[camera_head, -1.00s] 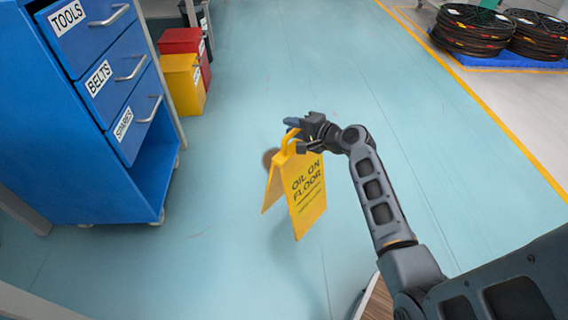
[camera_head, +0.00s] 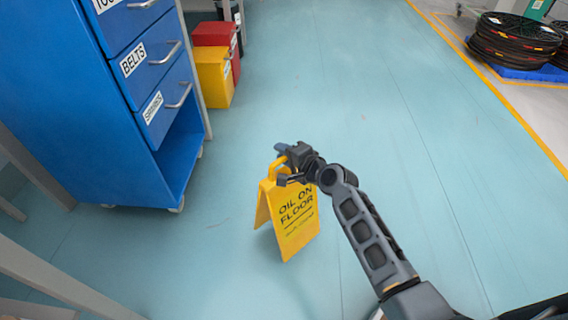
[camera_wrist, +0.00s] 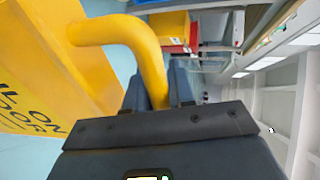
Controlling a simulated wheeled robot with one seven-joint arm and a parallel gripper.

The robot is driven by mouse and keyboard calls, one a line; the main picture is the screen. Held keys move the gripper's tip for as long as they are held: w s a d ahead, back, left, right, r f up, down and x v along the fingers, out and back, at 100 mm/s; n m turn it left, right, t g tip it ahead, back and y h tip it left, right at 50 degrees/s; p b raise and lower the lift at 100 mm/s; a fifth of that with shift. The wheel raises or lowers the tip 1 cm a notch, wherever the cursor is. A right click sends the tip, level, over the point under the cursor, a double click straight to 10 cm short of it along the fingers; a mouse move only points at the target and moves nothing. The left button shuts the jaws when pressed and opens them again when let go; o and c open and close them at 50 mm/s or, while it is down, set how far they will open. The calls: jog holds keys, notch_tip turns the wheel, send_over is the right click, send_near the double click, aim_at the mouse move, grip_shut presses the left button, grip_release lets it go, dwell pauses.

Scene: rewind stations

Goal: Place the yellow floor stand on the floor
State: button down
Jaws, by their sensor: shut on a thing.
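The yellow floor stand (camera_head: 291,218) is an upright A-frame reading "OIL ON FLOOR", in the middle of the head view. My gripper (camera_head: 283,163) is shut on the loop handle at its top. In the wrist view, the curved yellow handle (camera_wrist: 150,55) passes between the gripper's dark fingers (camera_wrist: 158,88), and a panel of the stand fills the left side. I cannot tell whether the stand's lower edges touch the floor (camera_head: 380,120) or hang just above it.
A blue drawer cabinet (camera_head: 125,110) on casters stands at the left. Yellow (camera_head: 214,80) and red (camera_head: 216,34) bins are behind it. Black coils (camera_head: 512,42) lie on a blue pallet at the back right, beyond a yellow floor line (camera_head: 490,88). Open floor surrounds the stand.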

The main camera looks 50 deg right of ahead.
jog(key=shift+f+b, duration=1.15)
jog(key=shift+f, duration=0.85)
jog(key=c, duration=1)
grip_release()
jog(key=shift+o, duration=0.2)
